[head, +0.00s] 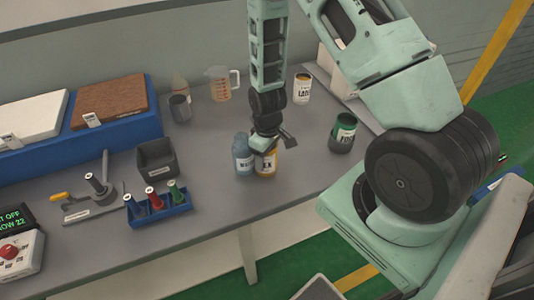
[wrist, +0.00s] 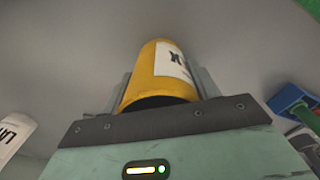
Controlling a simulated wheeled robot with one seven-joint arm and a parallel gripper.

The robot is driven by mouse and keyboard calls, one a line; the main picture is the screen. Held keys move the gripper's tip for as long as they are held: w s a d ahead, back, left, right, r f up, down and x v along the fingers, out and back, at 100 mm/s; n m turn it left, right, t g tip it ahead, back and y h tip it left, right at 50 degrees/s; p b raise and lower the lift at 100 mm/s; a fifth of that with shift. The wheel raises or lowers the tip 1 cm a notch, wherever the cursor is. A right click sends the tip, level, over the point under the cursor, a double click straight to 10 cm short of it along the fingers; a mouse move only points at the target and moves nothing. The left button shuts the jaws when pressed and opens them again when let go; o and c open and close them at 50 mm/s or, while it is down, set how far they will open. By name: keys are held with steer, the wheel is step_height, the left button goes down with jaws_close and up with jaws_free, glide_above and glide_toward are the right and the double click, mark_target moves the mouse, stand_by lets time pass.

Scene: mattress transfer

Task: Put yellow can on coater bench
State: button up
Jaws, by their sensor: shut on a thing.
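The yellow can (head: 266,165) has a white label and is upright at the middle of the grey bench (head: 215,200), near its front. My gripper (head: 266,143) is over it from above and shut on it. In the wrist view the yellow can (wrist: 160,70) lies between the fingers of my gripper (wrist: 150,95), its label facing right. I cannot tell whether the can touches the bench. No name on the bench reads as the coater bench.
A blue-grey bottle (head: 243,155) stands just left of the yellow can. A green can (head: 343,133) is to the right and a white-labelled can (head: 302,88) behind.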

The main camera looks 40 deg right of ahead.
steer(key=shift+f, duration=0.1)
steer(key=o, duration=1.1)
step_height(320, 180, up, 12)
steer(key=shift+b, duration=1.25)
steer(key=s+a+r+n+y, duration=0.1)
steer(key=s+a+r, duration=0.3)
steer(key=a, duration=0.4)
steer(key=s+a+r+n, duration=0.1)
steer(key=s+a+r, duration=0.25)
steer(key=a, duration=0.35)
steer(key=s+a+r, duration=0.1)
steer(key=s+a, duration=0.1)
steer(key=s, duration=0.1)
steer(key=s+a+r+n, duration=0.1)
steer(key=s+a+r, duration=0.1)
steer(key=s, duration=0.2)
steer(key=s+a+r+n, duration=0.1)
steer(key=s+a, duration=0.1)
steer(key=s, duration=0.2)
steer(key=shift+s+a+r, duration=0.15)
steer(key=shift+a+r, duration=0.15)
steer(key=shift+r, duration=0.1)
